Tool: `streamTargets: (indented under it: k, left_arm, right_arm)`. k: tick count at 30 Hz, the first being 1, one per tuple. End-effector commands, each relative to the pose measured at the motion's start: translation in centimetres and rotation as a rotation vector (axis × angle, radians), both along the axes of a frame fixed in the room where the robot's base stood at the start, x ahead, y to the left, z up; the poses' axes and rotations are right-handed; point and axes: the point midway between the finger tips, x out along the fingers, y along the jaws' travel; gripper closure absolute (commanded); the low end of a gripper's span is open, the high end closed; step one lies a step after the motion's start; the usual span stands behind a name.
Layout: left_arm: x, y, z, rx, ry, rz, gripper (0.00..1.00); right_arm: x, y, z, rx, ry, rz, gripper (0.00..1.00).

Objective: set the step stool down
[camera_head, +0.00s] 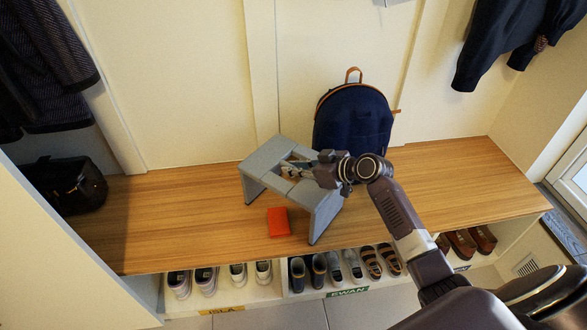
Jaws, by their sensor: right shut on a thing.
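The grey step stool (268,150) is at the middle of the wooden bench top (180,215), with its top upward and looking tilted in the picture. My right gripper (296,172) reaches in from the right and is shut on the step stool at the opening in its top. One leg comes down near the bench's front edge. I cannot tell whether the legs touch the wood or hang just above it. My left gripper is not in view.
A red block-like item (278,221) lies on the bench close by the stool's legs. A navy backpack (353,125) stands behind against the wall. A black bag (68,186) sits at the left end. Shoes fill cubbies below. The bench's right part is clear.

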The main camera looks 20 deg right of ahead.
Motion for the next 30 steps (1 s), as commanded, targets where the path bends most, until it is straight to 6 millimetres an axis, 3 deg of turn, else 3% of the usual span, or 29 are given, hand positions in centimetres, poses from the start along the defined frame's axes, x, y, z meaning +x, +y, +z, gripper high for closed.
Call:
streamTargets:
  k: [7, 8, 12, 23, 30]
  left_arm:
    - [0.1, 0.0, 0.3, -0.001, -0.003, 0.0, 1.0]
    - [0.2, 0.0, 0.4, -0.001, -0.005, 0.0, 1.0]
    - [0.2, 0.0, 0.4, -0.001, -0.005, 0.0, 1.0]
    - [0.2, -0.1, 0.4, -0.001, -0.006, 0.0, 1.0]
    - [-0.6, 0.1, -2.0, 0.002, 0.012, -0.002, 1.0]
  right_arm:
    - [0.2, 0.0, 0.3, 0.002, -0.008, -0.001, 1.0]
    - [0.0, 0.0, -0.1, 0.0, 0.0, 0.0, 0.84]
    - [0.0, 0.0, 0.0, 0.0, 0.0, 0.0, 0.7]
    - [0.0, 0.0, 0.2, -0.001, 0.0, 0.0, 0.7]
    - [-3.5, -2.0, 2.2, -0.006, 0.002, 0.001, 0.7]
